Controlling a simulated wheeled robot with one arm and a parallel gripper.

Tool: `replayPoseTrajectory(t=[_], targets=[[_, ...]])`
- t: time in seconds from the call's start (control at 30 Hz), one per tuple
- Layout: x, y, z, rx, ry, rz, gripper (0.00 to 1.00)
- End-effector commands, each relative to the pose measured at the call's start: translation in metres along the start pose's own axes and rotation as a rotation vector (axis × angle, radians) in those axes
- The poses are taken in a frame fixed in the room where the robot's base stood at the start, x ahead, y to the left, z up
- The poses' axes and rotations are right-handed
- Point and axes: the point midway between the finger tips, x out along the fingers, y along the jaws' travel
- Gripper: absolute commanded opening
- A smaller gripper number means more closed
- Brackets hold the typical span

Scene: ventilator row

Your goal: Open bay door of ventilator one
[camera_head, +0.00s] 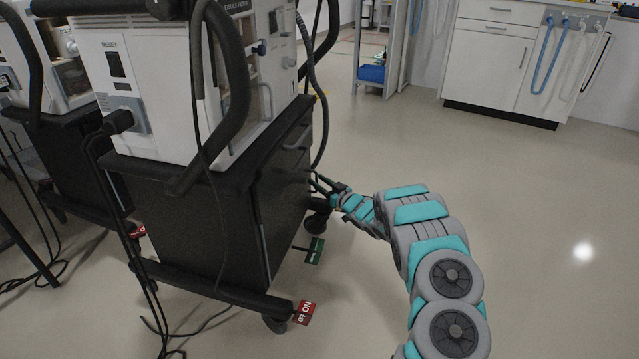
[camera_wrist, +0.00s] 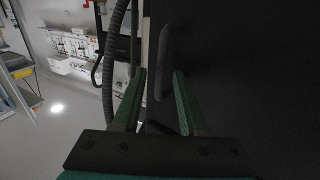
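The nearest ventilator (camera_head: 150,85) is a white machine on a black cart (camera_head: 200,225); I cannot read a number on it. The cart's right-hand face is dark and looks closed. My gripper (camera_head: 318,182) is at the right edge of that face. In the wrist view, its two green fingers (camera_wrist: 159,75) are apart. A dark upright handle (camera_wrist: 165,60) on the black panel (camera_wrist: 240,70) shows between and beyond the fingertips, with a gap visible to the left finger. Contact cannot be told. In the head view the handle is not clear against the dark cart.
A second ventilator (camera_head: 62,55) stands close at the left. A red ON/OFF pedal (camera_head: 304,312) and a green pedal (camera_head: 314,250) stick out near the cart's base. A corrugated hose (camera_wrist: 113,65) hangs beside the panel. Open floor (camera_head: 540,220) lies to the right, before a white cabinet (camera_head: 490,60).

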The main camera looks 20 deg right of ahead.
Motion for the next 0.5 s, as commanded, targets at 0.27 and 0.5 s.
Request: replayPoseTrajectory(t=[0.27,0.5], targets=[[-0.0002,0.0000,0.0002,0.000,0.000,0.000,0.11],[-0.0003,-0.0001,0.0004,0.000,0.000,0.000,0.00]])
